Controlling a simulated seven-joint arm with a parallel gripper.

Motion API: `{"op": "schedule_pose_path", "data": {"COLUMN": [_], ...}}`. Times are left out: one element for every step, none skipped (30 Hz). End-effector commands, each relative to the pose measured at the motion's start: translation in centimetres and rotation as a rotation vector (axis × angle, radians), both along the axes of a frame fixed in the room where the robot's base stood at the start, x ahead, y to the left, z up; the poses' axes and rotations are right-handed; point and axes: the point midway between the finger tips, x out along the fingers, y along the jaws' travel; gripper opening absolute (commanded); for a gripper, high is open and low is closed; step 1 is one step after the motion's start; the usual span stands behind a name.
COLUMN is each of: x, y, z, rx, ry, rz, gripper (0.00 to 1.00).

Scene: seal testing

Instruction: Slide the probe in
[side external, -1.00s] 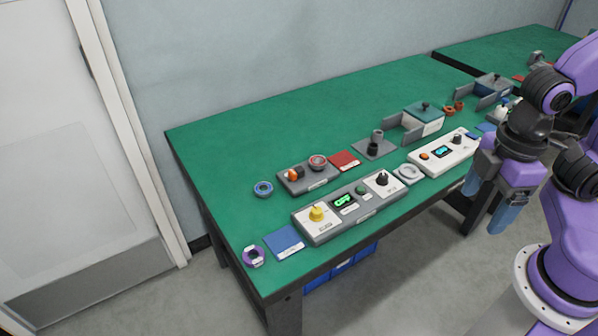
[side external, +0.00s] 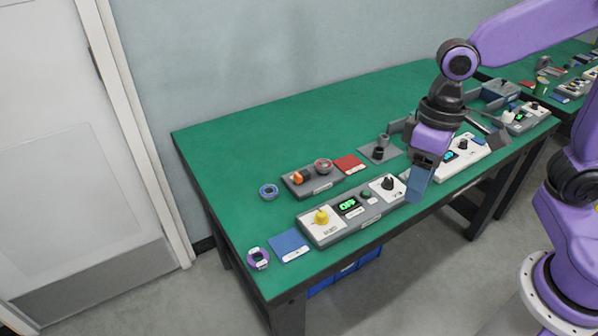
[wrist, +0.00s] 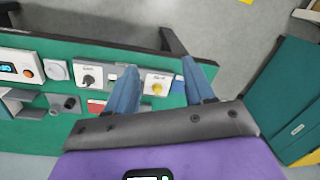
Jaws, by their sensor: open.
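My gripper (side external: 420,190) is over the front of the green bench, beside the right end of the long grey control unit (side external: 322,238). In the wrist view my gripper (wrist: 160,72) has its two blue fingers apart with nothing between them; a white panel with a yellow knob (wrist: 157,88) shows beyond the gap. No part can be told for certain as the probe. A grey plate (side external: 368,155) with dark upright cylindrical parts (side external: 378,152) stands behind the gripper; these parts also show in the wrist view (wrist: 69,103). The teal-topped box seen earlier is hidden behind my arm.
A white unit (side external: 462,157) is right. The bench's back left is clear.

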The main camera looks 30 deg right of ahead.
Motion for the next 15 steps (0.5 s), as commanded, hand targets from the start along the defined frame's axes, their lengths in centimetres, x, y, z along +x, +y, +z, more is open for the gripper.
{"op": "schedule_pose_path", "data": {"x": [1.8,2.8,4.2,5.2,6.3,7.7,8.8,9.9,11.3,12.4,13.4,14.9,16.0,17.1,18.5], "y": [0.7,1.1,1.6,1.9,2.1,2.5,2.7,2.9,3.0,3.1,3.2,3.2,3.2,3.1,3.0], "z": [-0.1,-0.1,-0.1,-0.1,-0.1,-0.2,-0.3,-0.4,-0.5,-0.7,-0.8,-1.0,-1.2,-1.4,-1.6], "rx": [0.002,0.005,0.009,0.012,0.017,0.021,0.025,0.028,0.032,0.035,0.039,0.044,0.048,0.052,0.058], "ry": [0.016,0.025,0.039,0.047,0.057,0.070,0.079,0.090,0.105,0.115,0.126,0.140,0.151,0.162,0.178], "rz": [-0.092,-0.151,-0.227,-0.283,-0.340,-0.416,-0.472,-0.528,-0.604,-0.660,-0.717,-0.792,-0.848,-0.905,-0.979], "gripper": [0.53,0.53,0.53,0.53,0.53,0.53,0.53,0.53,0.53,0.53,0.53,0.53,0.53,0.53,0.53]}}
